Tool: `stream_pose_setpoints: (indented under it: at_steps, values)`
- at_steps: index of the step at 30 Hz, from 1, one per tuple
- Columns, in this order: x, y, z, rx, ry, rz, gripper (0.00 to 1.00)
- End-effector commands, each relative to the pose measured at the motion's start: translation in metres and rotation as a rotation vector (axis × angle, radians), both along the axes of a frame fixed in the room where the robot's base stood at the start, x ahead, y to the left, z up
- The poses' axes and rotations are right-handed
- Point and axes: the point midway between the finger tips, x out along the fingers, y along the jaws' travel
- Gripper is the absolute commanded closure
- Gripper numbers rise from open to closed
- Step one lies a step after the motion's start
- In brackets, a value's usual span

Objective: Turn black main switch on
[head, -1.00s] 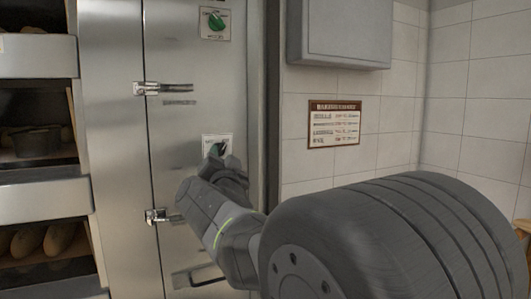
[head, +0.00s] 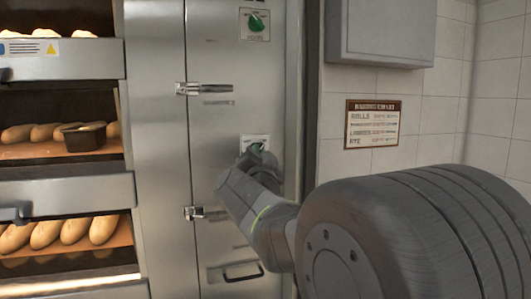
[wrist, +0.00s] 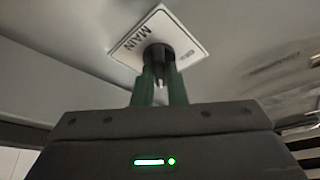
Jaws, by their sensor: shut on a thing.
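The black main switch (wrist: 159,52) is a knob on a white plate marked MAIN (wrist: 133,43), on a steel panel. In the wrist view, the two green fingers of my gripper (wrist: 160,75) sit on either side of the knob and are shut on it. A pale tip shows between the fingers. In the head view, the white plate (head: 255,139) is on the tall steel door, and my gripper (head: 257,152) covers most of the switch. The on and off marks cannot be read.
A second plate with a green knob (head: 255,22) is higher on the steel door. Metal latches (head: 205,88) stick out at its left edge. Lit oven decks with loaves (head: 60,232) are at left. A grey box (head: 385,30) and a sign (head: 372,123) are on the tiled wall.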

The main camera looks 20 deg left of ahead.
Motion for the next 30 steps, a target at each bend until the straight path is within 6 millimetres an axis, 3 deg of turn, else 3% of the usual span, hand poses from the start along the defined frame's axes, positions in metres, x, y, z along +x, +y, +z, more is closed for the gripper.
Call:
stream_pose_setpoints:
  at_steps: [15, 16, 19, 30]
  values:
    - [-0.0002, 0.0004, 0.0002, 0.102, 0.079, 0.000, 1.00]
    - [-0.0002, 0.0004, 0.0002, 0.102, 0.079, 0.000, 0.86]
    - [-0.0003, 0.0004, 0.0001, 0.102, 0.079, 0.000, 0.67]
    - [-0.0039, -0.0007, -0.0008, 0.101, 0.078, 0.001, 0.66]
